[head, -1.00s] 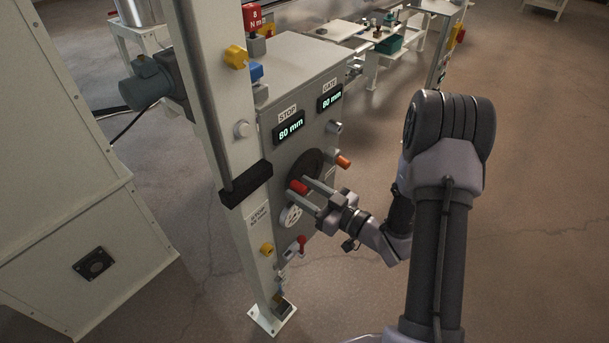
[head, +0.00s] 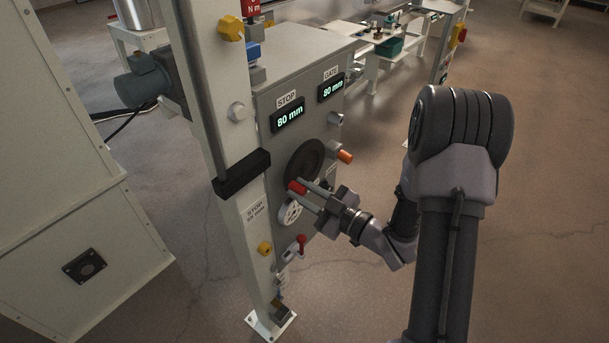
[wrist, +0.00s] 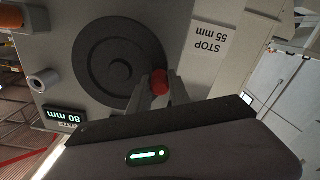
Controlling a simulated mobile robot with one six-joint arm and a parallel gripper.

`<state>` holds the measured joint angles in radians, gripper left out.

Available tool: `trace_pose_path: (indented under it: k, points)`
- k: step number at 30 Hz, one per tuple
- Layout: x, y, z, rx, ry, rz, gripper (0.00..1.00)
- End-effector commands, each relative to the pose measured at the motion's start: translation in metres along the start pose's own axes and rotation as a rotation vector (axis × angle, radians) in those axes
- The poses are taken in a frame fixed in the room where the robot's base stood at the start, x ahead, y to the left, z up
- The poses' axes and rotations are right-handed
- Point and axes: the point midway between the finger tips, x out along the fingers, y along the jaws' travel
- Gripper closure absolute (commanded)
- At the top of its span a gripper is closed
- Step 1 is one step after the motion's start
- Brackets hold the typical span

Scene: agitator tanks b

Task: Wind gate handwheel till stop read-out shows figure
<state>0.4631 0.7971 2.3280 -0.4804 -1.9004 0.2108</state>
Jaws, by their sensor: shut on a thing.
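The dark round handwheel (head: 304,160) is on the front of the grey cabinet. Its red grip (head: 297,187) is at the wheel's lower edge. My gripper (head: 311,194) is shut on the red grip. In the wrist view the dark wheel (wrist: 112,62) shows nearly face-on, and the red grip (wrist: 160,82) is between my two fingers (wrist: 160,88). The STOP read-out (head: 288,116) shows 80 mm. The GATE read-out (head: 331,88) also shows 80 mm. A label (wrist: 208,46) reads STOP 55 mm, upside down in the wrist view.
A pale post (head: 205,100) with a black block (head: 242,174) stands just left of the wheel. An orange-tipped part (head: 345,156) and a metal knob (head: 335,118) stick out at the right. A white dial (head: 289,213) and a red lever (head: 300,241) are below.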

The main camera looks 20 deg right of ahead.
Motion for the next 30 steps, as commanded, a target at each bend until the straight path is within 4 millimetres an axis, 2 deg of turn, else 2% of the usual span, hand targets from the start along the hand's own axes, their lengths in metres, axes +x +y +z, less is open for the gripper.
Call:
trace_pose_path:
  k: [10, 14, 18, 20, 30]
  points:
    - [0.0, -0.001, 0.003, -0.033, 0.001, 0.001, 1.0]
    - [0.0, -0.003, 0.012, -0.134, 0.0, 0.001, 1.0]
    - [0.0, -0.003, 0.022, -0.347, -0.001, 0.001, 1.0]
    - [0.0, -0.003, 0.025, -0.399, -0.001, 0.001, 1.0]
    - [0.0, -0.002, 0.03, -0.479, 0.0, 0.001, 1.0]
